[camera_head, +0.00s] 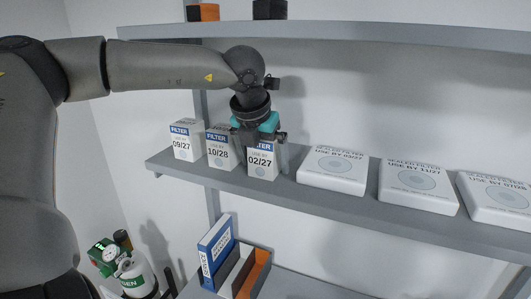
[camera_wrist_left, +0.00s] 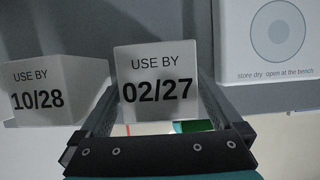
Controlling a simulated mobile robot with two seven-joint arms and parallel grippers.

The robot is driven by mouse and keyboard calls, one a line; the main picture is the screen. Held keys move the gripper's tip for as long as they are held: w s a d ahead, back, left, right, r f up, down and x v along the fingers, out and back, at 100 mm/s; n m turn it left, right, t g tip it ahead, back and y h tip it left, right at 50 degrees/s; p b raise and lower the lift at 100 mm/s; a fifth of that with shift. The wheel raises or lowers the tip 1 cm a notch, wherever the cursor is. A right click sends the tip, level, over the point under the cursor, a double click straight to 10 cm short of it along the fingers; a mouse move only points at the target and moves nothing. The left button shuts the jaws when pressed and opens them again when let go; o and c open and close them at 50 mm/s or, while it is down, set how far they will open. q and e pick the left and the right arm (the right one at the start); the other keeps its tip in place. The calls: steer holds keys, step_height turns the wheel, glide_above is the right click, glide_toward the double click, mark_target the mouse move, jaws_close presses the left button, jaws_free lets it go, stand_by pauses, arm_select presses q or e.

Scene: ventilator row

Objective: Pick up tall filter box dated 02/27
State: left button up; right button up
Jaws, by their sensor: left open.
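The tall filter box dated 02/27 (camera_head: 262,162) stands upright on the middle shelf, white with a blue FILTER band. My left gripper (camera_head: 262,140) is at this box from above and in front, and hides part of its top. In the left wrist view the 02/27 box (camera_wrist_left: 156,85) stands between the two fingers of the open left gripper (camera_wrist_left: 157,110), one finger on each side. I cannot tell whether the fingers touch it. My right gripper is not in view.
Tall boxes dated 10/28 (camera_head: 220,153) and 09/27 (camera_head: 184,145) stand just left on the shelf (camera_head: 300,196). Flat sealed filter boxes (camera_head: 335,168) lie close on the right. An upper shelf (camera_head: 350,34) runs above. A blue binder (camera_head: 215,246) and green-topped bottle (camera_head: 133,277) stand below.

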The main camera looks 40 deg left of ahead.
arm_select(q)
steer(key=c, duration=1.3)
steer(key=shift+a+r, duration=0.1)
steer(key=shift+r, duration=0.1)
